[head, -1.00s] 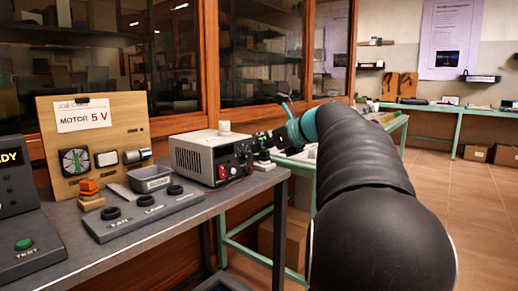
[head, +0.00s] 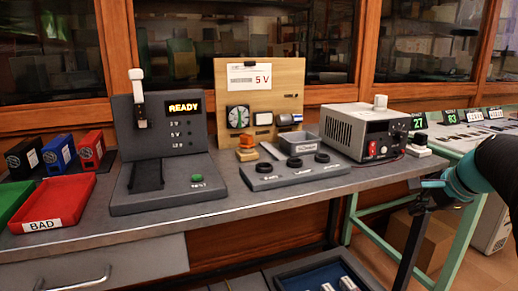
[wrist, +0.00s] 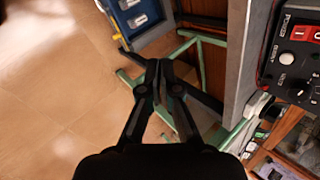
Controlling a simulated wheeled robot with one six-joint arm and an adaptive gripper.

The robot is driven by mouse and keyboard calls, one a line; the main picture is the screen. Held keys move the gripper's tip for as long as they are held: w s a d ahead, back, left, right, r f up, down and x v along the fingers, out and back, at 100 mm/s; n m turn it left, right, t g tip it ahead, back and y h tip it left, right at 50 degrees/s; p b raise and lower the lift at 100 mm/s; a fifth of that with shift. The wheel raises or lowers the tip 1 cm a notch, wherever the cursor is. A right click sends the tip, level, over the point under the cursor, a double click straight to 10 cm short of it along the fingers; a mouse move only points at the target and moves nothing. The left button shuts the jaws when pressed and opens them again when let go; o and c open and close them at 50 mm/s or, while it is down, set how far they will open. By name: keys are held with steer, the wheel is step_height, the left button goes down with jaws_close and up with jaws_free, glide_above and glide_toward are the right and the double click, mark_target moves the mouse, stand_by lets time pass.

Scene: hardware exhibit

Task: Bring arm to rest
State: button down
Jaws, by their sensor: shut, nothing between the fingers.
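My arm (head: 500,165) enters the head view at the right edge, with a teal band near its end. My gripper (head: 420,187) is beside the front right end of the grey workbench (head: 225,212), partly dark against the bench leg. In the wrist view my gripper (wrist: 157,65) is shut, its black fingers together with nothing between them. It points down past the bench edge, over the floor.
The bench holds a grey power supply (head: 350,130), a tester reading READY (head: 165,150), a MOTOR board and a red BAD tray (head: 55,205). A green-legged table stands behind my arm. Tiled floor (wrist: 50,80) is clear at left in the wrist view.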

steer(key=s+a+f+n, duration=0.5)
steer(key=s+a+n, duration=0.3)
steer(key=s+a, duration=0.2)
steer(key=s+a+f+n+g+h, duration=0.1)
steer(key=s+a+f+n, duration=0.4)
steer(key=s+a+n, duration=0.4)
steer(key=shift+s+a+g+h, duration=0.3)
steer(key=shift+s+a, duration=0.5)
steer(key=shift+a, duration=0.1)
